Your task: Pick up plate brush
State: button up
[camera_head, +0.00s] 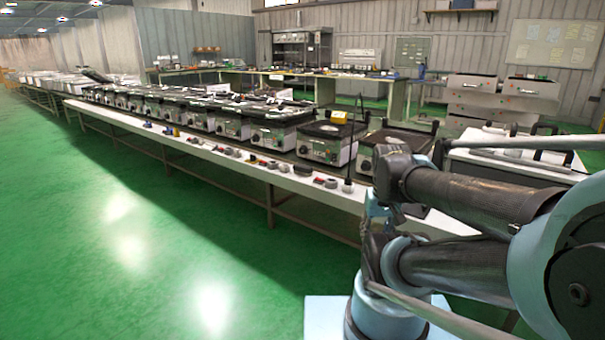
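I cannot make out a plate brush for certain. Several small red, grey, blue and dark items, such as a grey round piece (303,170), lie along the front edge of the long white bench (352,197); they are too small to name. A thin dark upright rod (350,150) stands near the boxed units at the bench's near end; I cannot tell what it is. My arm fills the right foreground and hides part of the bench's near end. My gripper does not show in this view.
A long row of boxed units with dials, such as this one (322,146), stands on the bench. A white-topped unit (515,160) with a rail stands at right, behind my arm. Workbenches and grey cabinets (500,97) are at the back. The green floor (130,230) at left is clear.

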aim_at(297, 169)
jog(key=z, duration=0.25)
jog(key=i, duration=1.25)
jog(key=u, duration=0.3)
